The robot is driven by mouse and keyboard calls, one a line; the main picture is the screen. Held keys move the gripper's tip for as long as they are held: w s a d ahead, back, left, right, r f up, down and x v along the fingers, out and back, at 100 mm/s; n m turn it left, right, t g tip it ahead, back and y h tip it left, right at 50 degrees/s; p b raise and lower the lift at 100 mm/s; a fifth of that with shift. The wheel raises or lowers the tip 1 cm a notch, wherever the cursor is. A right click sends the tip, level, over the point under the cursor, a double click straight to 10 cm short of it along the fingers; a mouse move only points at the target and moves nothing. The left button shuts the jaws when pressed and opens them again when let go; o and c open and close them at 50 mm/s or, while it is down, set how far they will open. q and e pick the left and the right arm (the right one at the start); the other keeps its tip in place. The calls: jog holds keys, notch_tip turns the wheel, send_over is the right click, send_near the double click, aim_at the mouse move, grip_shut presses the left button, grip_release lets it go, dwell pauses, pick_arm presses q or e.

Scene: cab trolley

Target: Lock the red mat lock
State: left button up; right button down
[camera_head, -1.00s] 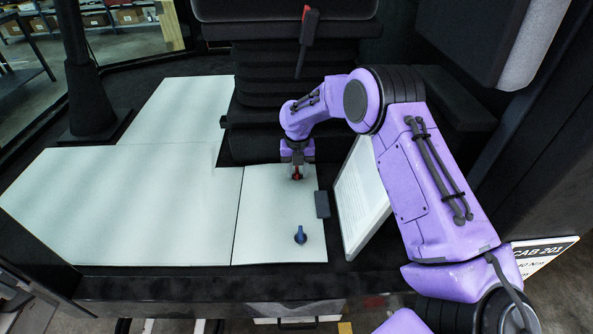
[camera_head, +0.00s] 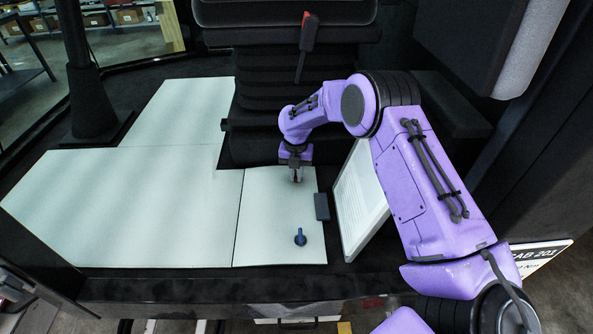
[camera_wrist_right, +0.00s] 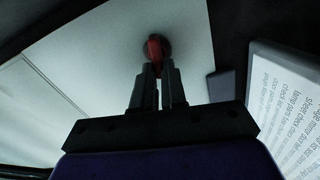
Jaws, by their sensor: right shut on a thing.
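The red mat lock (camera_wrist_right: 154,46) shows in the right wrist view as a red knob on a dark round base, on the white mat (camera_wrist_right: 110,50). In the head view my right gripper hides most of it. My right gripper (camera_head: 296,180) points down at the back part of the narrow white mat panel (camera_head: 270,225). In the right wrist view its two fingers (camera_wrist_right: 158,82) are shut on the red knob, one on each side. My left gripper is not in view.
A blue mat lock (camera_head: 300,237) stands near the front of the same panel. A dark block (camera_head: 321,206) and a leaning white board with print (camera_head: 360,195) are to the right.

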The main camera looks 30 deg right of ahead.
jog(key=m+p, duration=0.2)
jog(key=m, duration=0.1)
jog(key=shift+w+a+r+m, duration=0.1)
jog(key=shift+w+r+m, duration=0.1)
jog(key=shift+m, duration=0.1)
jog(key=m, duration=0.2)
jog(key=m+p, duration=0.1)
jog(key=m, duration=0.1)
jog(key=shift+w+a+m+p, duration=0.1)
jog(key=shift+w+m+p, duration=0.2)
jog(key=shift+w, duration=0.05)
jog(key=m, duration=0.3)
jog(key=shift+w+m, duration=0.25)
jog(key=shift+m, duration=0.05)
jog(key=shift+w+m+p, duration=0.15)
jog(key=shift+m+p, duration=0.05)
jog(key=shift+m, duration=0.8)
jog(key=shift+w+m+p, duration=0.15)
jog(key=shift+m, duration=1.15)
jog(key=c, duration=1.2)
grip_release()
jog(key=shift+f, duration=0.1)
